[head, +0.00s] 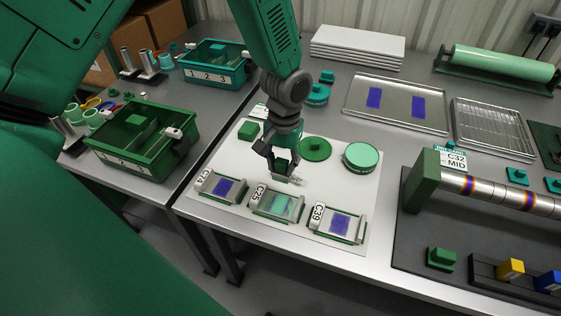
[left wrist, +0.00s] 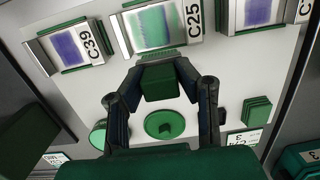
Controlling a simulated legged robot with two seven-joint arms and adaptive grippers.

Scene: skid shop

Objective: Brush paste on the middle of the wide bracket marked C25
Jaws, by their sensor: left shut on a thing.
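The wide bracket marked C25 (head: 258,210) is the middle one of three in a row on a white mat (head: 228,165). Its middle patch looks streaky green, with some paler bluish parts in the left wrist view (left wrist: 153,27). My left gripper (head: 281,160) is shut on the green block of a brush (left wrist: 163,84), just behind the C25 bracket. The brush's bristle end points at the bracket's near edge in the left wrist view; I cannot tell whether it touches. Bracket C74 (head: 207,194) and bracket C39 (head: 319,234) bear purple patches. My right gripper is not in view.
Round green lids or pots (head: 316,149) and a pale-green-topped pot (head: 361,157) stand behind the brackets. A tray with two purple patches (head: 385,118) lies farther back. A pipe on a stand with a C32 MID label (head: 453,159) stands right. Green bins (head: 160,165) stand left.

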